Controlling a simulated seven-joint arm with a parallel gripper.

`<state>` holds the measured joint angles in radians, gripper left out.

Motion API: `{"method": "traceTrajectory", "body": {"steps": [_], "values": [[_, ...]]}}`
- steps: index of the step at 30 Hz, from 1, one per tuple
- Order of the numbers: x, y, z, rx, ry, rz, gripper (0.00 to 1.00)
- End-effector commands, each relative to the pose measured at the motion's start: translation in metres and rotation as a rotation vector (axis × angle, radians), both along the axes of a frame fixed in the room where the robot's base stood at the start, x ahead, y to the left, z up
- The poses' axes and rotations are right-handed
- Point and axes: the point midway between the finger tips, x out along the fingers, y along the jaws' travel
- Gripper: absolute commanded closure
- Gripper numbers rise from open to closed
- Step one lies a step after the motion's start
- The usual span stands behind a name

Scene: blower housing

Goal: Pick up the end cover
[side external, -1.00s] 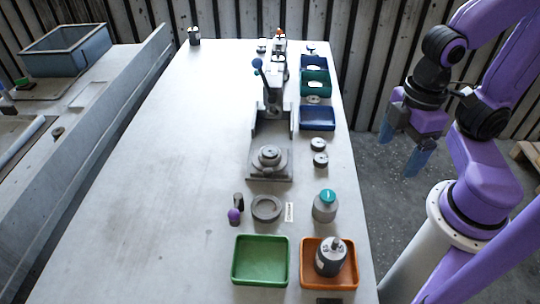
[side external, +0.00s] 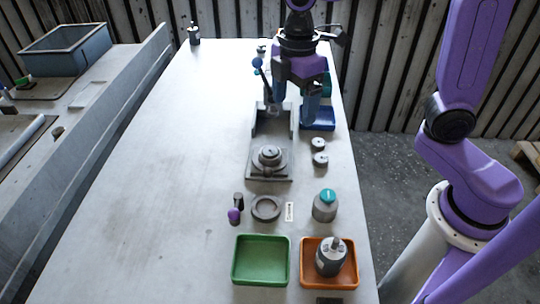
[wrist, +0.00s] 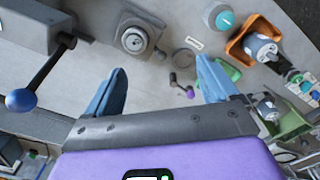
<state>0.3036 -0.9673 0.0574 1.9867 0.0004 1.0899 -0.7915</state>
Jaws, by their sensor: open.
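I cannot tell for certain which part is the end cover. A flat grey ring-shaped part (side external: 266,208) lies on the table in front of the grey fixture. It shows near the middle of the wrist view (wrist: 184,58). A stepped round grey part (side external: 268,155) sits on the fixture's base, also seen in the wrist view (wrist: 134,39). Two small round parts (side external: 319,159) lie right of the fixture. My gripper (side external: 295,100) is open and empty, above the back part of the fixture, apart from these parts. Its blue fingers are spread in the wrist view (wrist: 162,72).
The fixture's press with a blue-knobbed lever (side external: 257,63) stands close to my gripper. A green tray (side external: 235,262) is empty; an orange tray (side external: 303,270) holds a motor. A teal-topped container (side external: 325,206) and purple knob (side external: 234,215) stand nearby. The table's left side is clear.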

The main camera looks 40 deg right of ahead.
Motion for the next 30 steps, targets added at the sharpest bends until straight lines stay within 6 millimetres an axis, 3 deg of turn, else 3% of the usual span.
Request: {"method": "traceTrajectory", "body": {"steps": [6,14,30], "values": [[0.045,0.008,0.004,-0.004,0.004,0.080,0.13],[0.062,0.008,0.002,-0.007,0.008,0.119,0.13],[0.062,0.007,-0.091,-0.008,0.011,0.119,0.13]]}}
